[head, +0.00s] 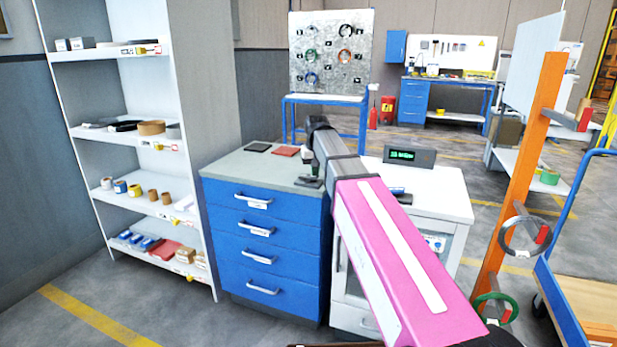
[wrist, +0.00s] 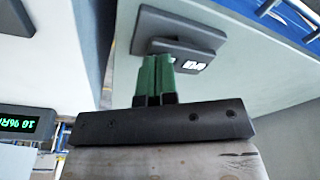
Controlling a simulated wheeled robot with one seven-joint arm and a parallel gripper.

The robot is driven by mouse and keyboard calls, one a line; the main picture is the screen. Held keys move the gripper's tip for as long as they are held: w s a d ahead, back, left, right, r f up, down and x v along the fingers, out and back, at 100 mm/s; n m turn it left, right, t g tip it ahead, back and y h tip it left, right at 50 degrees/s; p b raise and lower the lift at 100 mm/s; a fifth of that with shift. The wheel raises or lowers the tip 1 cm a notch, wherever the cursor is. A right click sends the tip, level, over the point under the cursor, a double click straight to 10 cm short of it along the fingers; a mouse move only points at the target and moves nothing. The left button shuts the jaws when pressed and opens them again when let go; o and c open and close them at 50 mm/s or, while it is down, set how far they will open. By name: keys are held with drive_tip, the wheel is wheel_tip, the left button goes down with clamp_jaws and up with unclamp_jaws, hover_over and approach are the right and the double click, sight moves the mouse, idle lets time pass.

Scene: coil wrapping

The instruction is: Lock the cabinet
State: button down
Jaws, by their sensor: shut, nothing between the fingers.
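The blue drawer cabinet (head: 265,245) with a grey top and the white cabinet (head: 437,206) stand side by side. The white cabinet has a glazed front, largely hidden behind my arm. I cannot see a lock on either one. My gripper (head: 308,160) is over the right edge of the grey top. In the wrist view its green fingers (wrist: 156,78) are together and empty. Their tips overlap a dark stepped block (wrist: 180,45) with a small white label, which also shows on the grey top in the head view (head: 309,183). Whether they touch cannot be told.
A digital display (head: 410,155) stands on the white cabinet. A black pad (head: 258,147) and a red pad (head: 286,151) lie on the grey top. Shelves (head: 108,56) stand left. An orange post (head: 520,190) with coils and a blue cart (head: 570,290) stand right.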

drive_tip(key=shift+f, duration=0.2)
drive_tip(key=shift+r, duration=3.55)
drive_tip(key=shift+s, duration=0.1)
